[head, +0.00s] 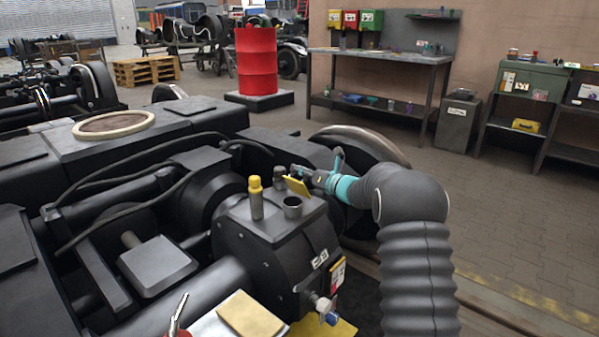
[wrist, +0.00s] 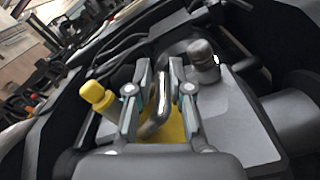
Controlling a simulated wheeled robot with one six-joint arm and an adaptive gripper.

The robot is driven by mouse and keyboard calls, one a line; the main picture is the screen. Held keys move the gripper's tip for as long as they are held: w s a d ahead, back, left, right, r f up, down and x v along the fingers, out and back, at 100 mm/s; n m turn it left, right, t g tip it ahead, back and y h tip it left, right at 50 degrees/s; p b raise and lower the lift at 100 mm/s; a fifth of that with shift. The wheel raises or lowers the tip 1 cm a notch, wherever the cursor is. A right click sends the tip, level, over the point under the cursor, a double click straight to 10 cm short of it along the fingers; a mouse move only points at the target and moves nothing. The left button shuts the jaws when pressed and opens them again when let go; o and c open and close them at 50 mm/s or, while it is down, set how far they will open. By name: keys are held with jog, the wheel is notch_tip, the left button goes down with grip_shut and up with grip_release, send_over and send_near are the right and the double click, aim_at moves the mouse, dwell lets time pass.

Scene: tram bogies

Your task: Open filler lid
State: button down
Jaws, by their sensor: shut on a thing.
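The filler lid (head: 297,186) is a yellow plate. It stands tilted just behind the grey filler neck (head: 292,207), whose dark round mouth shows in the head view. My gripper (head: 308,175) comes in from the right, at the lid's upper side. In the wrist view, my gripper (wrist: 158,102) has its fingers shut on the bent metal handle (wrist: 160,116) of the yellow lid (wrist: 176,132). The neck's mouth is hidden there. How the lid is hinged cannot be made out.
A yellow-capped post (head: 256,198) stands left of the neck on the dark gear housing (head: 262,248). A dark knobbed fitting (wrist: 203,62) stands close by my fingers. Black hoses (head: 130,165) run behind the housing. A wheel (head: 365,145) lies beyond my gripper.

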jog(key=shift+w+d+f, duration=0.45)
jog(key=shift+d+f, duration=0.2)
jog(key=shift+f, duration=0.15)
jog(key=c, duration=1.2)
grip_release()
jog(key=shift+s, duration=0.1)
jog(key=v, duration=0.8)
jog(key=r+v, duration=0.1)
jog(key=v, duration=0.3)
